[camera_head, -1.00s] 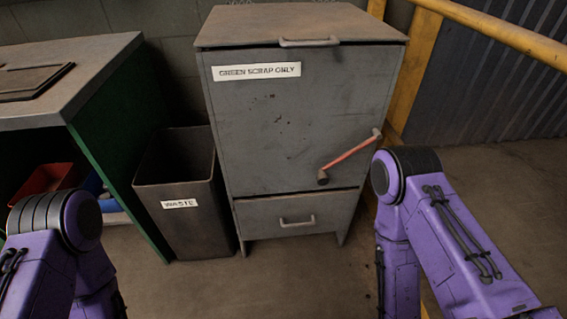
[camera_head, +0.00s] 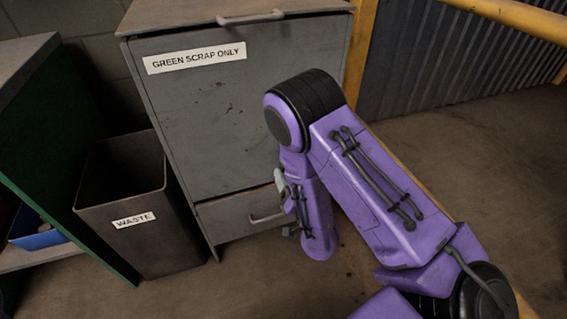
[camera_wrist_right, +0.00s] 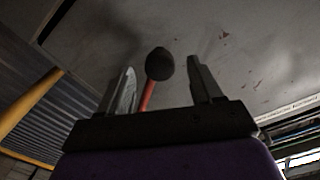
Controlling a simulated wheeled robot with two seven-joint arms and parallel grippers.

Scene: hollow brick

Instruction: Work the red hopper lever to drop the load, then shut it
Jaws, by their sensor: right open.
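The grey hopper cabinet (camera_head: 222,120) with a "GREEN SCRAP ONLY" label stands in the head view. The red lever is hidden behind my right arm there. In the right wrist view the red lever (camera_wrist_right: 147,97) and its dark round knob (camera_wrist_right: 160,64) show between the fingers of my right gripper (camera_wrist_right: 161,72). The fingers are open, one on each side, with gaps to the knob. How deep the knob sits between them is hard to tell. My left gripper is out of view.
A black bin (camera_head: 155,185) labelled "WASTE" stands left of the cabinet. A green-sided bench (camera_head: 45,150) is beyond it, with a blue box (camera_head: 38,236) below. A drawer (camera_head: 238,212) is under the hopper front. A yellow rail (camera_head: 510,14) runs at right.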

